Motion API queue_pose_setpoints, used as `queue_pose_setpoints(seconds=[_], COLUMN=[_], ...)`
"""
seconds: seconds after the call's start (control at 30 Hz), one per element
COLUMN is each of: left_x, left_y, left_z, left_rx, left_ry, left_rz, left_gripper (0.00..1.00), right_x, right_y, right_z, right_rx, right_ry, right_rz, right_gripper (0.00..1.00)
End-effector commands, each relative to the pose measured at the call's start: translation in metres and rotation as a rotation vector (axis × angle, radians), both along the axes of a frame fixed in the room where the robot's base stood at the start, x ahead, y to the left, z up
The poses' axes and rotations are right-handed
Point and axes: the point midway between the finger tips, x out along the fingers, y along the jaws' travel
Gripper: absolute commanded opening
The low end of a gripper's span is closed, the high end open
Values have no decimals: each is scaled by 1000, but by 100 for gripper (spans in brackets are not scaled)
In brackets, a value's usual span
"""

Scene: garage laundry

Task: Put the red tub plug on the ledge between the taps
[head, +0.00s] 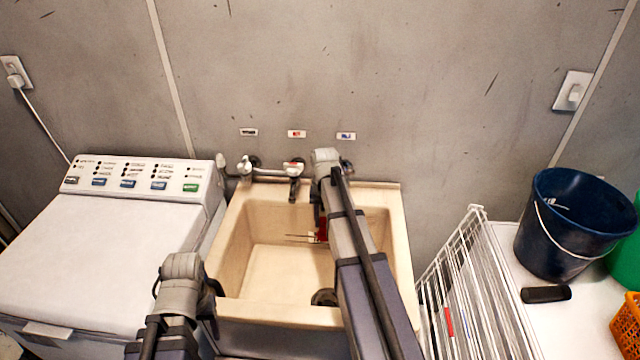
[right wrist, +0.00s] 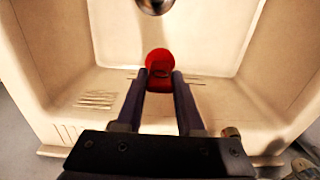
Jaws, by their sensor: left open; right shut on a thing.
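The red tub plug (head: 323,230) shows in the head view beside my right arm, over the basin of the beige sink (head: 230,240). In the right wrist view the plug (right wrist: 159,62) is between the tips of my right gripper (right wrist: 159,78), which is shut on it. In the head view my right arm hides most of that gripper. The taps (head: 247,168) are on the wall behind the sink, and my arm partly covers the right one. The sink's back ledge (head: 376,186) lies below them. My left gripper (head: 213,291) is open at the sink's front left, its fingers mostly hidden.
A white washing machine (head: 90,225) stands left of the sink. A white wire rack (head: 462,285) is close on the right, then a white surface with a dark blue bucket (head: 568,225), a black object (head: 546,294) and an orange basket (head: 627,325). A drain (head: 325,297) shows in the basin.

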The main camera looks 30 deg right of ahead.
Motion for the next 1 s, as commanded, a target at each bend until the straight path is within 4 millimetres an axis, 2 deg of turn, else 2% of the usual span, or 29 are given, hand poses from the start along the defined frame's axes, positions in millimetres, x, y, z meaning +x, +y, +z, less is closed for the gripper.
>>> queue_pose_setpoints(seconds=[0.03, 0.1, 0.3, 0.5, 0.7, 1.0], left_x=[0, 0, 0, 0, 0, 0], left_y=[0, 0, 0, 0, 0, 0], left_z=[27, 45, 91, 126, 145, 148], left_rx=[0, 0, -1, -1, -1, -1], left_ry=[0, 0, 0, 0, 0, 0], left_rz=[1, 1, 2, 3, 3, 3], left_gripper=[61, 61, 61, 61, 61, 61], right_x=[20, 37, 82, 118, 138, 144], right_y=[-7, -14, -31, -46, -55, -57], right_z=[27, 44, 91, 126, 145, 148], right_rx=[0, 0, 0, 0, 0, 0], right_ry=[0, 0, 0, 0, 0, 0], right_rz=[0, 0, 0, 0, 0, 0], right_gripper=[0, 0, 0, 0, 0, 0])
